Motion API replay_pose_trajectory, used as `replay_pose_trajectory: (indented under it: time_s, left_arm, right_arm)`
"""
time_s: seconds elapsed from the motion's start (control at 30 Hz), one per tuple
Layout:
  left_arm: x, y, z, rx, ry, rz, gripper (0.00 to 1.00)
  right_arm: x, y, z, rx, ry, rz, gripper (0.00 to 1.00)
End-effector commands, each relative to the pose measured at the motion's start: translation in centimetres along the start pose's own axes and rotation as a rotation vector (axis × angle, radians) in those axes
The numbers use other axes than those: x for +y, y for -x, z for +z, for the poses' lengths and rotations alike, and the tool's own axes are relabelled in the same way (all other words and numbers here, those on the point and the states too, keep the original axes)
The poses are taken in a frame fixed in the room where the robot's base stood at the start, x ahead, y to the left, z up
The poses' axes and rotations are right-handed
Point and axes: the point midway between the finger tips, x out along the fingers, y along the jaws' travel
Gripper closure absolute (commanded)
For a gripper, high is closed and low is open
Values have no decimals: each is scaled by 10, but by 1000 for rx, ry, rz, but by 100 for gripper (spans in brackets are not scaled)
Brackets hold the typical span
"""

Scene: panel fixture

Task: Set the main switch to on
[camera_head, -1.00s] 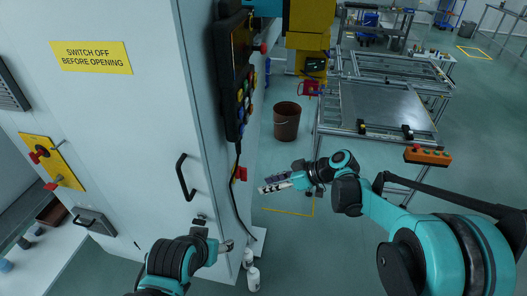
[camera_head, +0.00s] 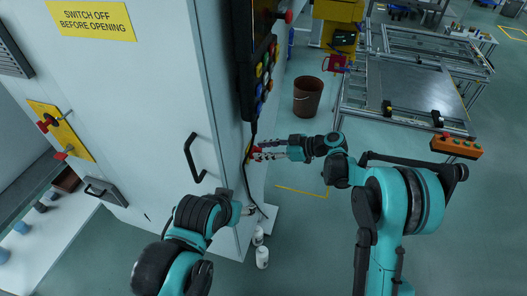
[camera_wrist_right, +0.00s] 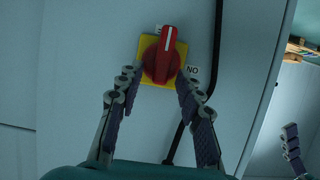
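A red rotary switch knob (camera_wrist_right: 160,62) sits on a yellow plate (camera_wrist_right: 149,80) on the cabinet side. Its white line points up in the right wrist view, and a label reading "NO" (camera_wrist_right: 193,70) is to its right. Another label above is mostly hidden. My right gripper (camera_wrist_right: 158,80) is open, with its fingertips on either side of the knob's lower part; I cannot tell whether they touch it. In the head view, the right gripper (camera_head: 262,152) reaches the cabinet side and largely hides the switch. My left gripper (camera_head: 247,210) is low by the cabinet corner, its fingers unclear.
A black button panel (camera_head: 258,75) hangs above the switch, and its cable runs down beside it. A black door handle (camera_head: 193,160) projects from the cabinet front. White bottles (camera_head: 261,257) stand below. A bucket (camera_head: 307,97) and a metal-frame table (camera_head: 420,90) are to the right.

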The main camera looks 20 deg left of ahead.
Motion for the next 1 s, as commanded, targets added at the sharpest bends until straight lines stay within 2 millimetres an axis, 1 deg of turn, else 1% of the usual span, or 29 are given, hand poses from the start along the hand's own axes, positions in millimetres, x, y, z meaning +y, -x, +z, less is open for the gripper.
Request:
replay_pose_trajectory:
  time_s: [0.27,0.37,0.4,0.43,0.77,1.0]
  left_arm:
    - [0,0,0,0,0,0,38]
    - [0,0,0,0,0,0,38]
    - [0,0,0,0,0,0,38]
    - [0,0,0,0,0,0,38]
    - [0,-1,0,0,0,0,38]
    - [0,-2,2,0,0,0,38]
  right_arm:
    - [0,-2,0,0,-1,1,64]
    - [0,-2,0,0,-1,1,88]
    - [0,-2,0,0,-1,1,98]
    - [0,-2,0,0,-1,1,100]
    - [1,-2,0,0,-16,-7,100]
    - [3,-3,0,0,-110,-47,100]
